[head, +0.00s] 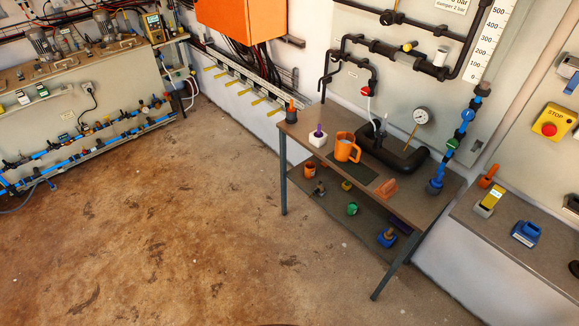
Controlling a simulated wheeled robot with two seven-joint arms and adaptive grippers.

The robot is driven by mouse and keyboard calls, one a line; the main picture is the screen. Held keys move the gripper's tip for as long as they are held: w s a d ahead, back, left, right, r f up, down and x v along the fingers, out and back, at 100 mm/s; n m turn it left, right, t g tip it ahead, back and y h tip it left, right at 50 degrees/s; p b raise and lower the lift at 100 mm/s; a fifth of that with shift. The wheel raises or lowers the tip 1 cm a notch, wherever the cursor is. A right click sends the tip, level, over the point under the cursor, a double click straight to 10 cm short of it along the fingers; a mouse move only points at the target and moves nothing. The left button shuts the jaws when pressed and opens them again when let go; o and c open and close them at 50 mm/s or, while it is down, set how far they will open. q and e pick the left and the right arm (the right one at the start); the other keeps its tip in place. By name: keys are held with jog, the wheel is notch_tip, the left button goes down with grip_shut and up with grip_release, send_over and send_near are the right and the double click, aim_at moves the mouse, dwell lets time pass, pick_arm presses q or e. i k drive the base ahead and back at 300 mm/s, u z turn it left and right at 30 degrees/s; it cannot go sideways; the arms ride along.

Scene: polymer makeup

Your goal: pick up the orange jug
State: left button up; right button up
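The orange jug (343,149) stands upright on the top of the brown table (405,203) at the right of the head view. Its handle appears to be on its right side. A smaller orange cup (310,169) is on the table's lower shelf. Neither of my grippers shows in the head view, and nothing is touching the jug.
A white block with a purple peg (318,137), a dark object with an orange tip (291,112) and an orange block (386,189) share the tabletop. Black pipework (395,150) rises behind the jug. The brown floor (190,215) left of the table is clear.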

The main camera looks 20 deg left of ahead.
aim_at(345, 144)
jog(key=z, duration=0.55)
jog(key=k, duration=0.2)
jog(key=u, duration=2)
jog(key=i, duration=1.55)
jog(key=z, duration=0.95)
jog(key=i, duration=0.65)
jog(key=z, duration=0.8)
